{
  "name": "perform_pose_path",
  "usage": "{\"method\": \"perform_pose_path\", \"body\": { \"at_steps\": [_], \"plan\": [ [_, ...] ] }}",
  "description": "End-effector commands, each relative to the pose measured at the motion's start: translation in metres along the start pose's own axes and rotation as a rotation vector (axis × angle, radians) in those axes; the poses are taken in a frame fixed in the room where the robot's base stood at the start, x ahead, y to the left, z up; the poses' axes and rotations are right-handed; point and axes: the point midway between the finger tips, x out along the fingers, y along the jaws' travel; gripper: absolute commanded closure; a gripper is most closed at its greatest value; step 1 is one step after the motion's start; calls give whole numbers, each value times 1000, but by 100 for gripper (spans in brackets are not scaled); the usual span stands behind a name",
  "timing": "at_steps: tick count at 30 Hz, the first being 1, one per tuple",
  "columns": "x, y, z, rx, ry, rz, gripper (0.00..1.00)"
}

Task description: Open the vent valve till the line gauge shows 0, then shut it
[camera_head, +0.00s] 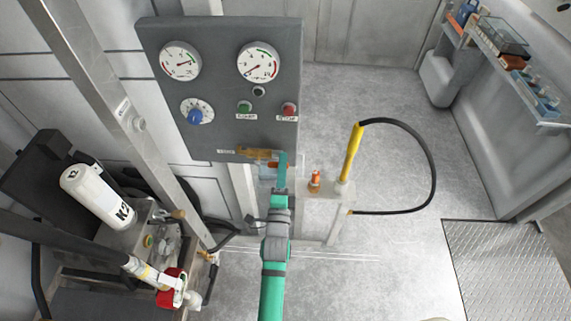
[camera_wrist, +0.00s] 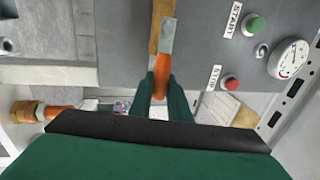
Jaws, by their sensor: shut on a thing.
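The vent valve has a brass body (camera_head: 258,153) at the lower edge of the grey panel. Its lever has an orange grip (camera_wrist: 162,72) and a bare metal arm, and it lies roughly along the brass body in the wrist view. My gripper (camera_head: 278,168) is at the lever, its green fingers closed around the orange grip. Two gauges sit on the panel. The left gauge's (camera_head: 181,62) needle points right. The right gauge's (camera_head: 258,63) needle points to lower left, near the low end. Their labels are too small to tell which is the line gauge.
A green START button (camera_head: 245,107), a red STOP button (camera_head: 289,109) and a blue knob (camera_head: 195,116) are on the panel. An orange-capped fitting (camera_head: 315,179) and a yellow-handled hose post (camera_head: 351,150) stand to the right. The floor beyond is clear.

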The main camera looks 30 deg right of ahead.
Motion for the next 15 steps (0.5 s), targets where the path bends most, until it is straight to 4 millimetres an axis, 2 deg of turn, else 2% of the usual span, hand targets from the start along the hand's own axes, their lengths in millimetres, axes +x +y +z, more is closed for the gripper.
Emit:
{"method": "perform_pose_path", "body": {
  "at_steps": [5,6,8,15],
  "plan": [
    [-1,4,0,5,1,8,100],
    [-1,4,0,5,1,8,79],
    [-1,4,0,4,1,8,65],
    [-1,2,0,2,1,5,65]
  ]
}}
